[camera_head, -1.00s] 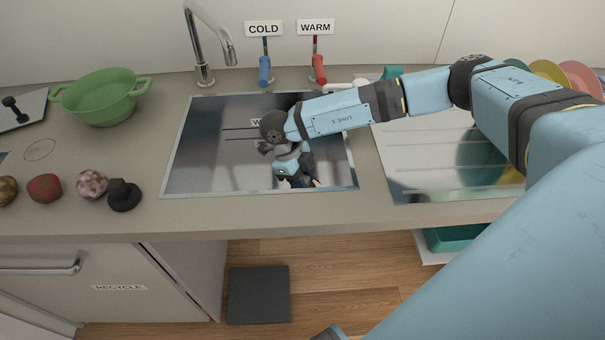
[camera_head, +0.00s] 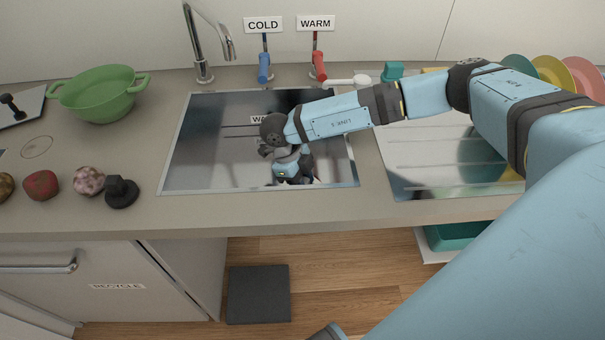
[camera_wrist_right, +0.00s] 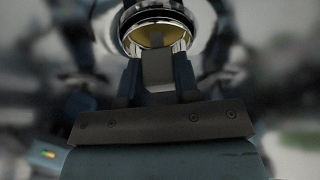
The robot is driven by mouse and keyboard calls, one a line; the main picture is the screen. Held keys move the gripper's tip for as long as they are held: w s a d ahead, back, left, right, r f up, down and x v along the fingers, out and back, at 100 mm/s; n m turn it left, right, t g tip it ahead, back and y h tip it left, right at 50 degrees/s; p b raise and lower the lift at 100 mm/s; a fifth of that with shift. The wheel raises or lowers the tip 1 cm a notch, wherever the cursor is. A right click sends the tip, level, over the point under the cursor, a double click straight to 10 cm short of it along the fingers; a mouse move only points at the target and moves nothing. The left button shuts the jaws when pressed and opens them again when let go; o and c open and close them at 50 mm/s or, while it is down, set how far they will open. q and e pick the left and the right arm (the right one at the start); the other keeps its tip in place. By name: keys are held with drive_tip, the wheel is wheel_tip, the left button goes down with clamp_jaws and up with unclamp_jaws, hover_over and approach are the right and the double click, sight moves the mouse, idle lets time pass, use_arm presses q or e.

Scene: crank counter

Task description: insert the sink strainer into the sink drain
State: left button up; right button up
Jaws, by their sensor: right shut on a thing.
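The sink basin (camera_head: 205,170) is a shiny metal rectangle set in the counter. My right arm reaches over it, and my right gripper (camera_head: 296,180) is down inside its right half. In the right wrist view my right gripper (camera_wrist_right: 160,80) is shut on the sink strainer (camera_wrist_right: 155,28), a round chrome piece with a yellowish inside. The wrist view is blurred around it. I cannot make out the sink drain, and cannot tell whether the strainer touches it. My left gripper is not in view.
A faucet (camera_head: 201,50) and blue and red handles stand behind the sink. A drainboard (camera_head: 425,160) and plates are at right.

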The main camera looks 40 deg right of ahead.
drive_tip(key=shift+f, duration=0.35)
drive_tip(key=o, duration=1.1)
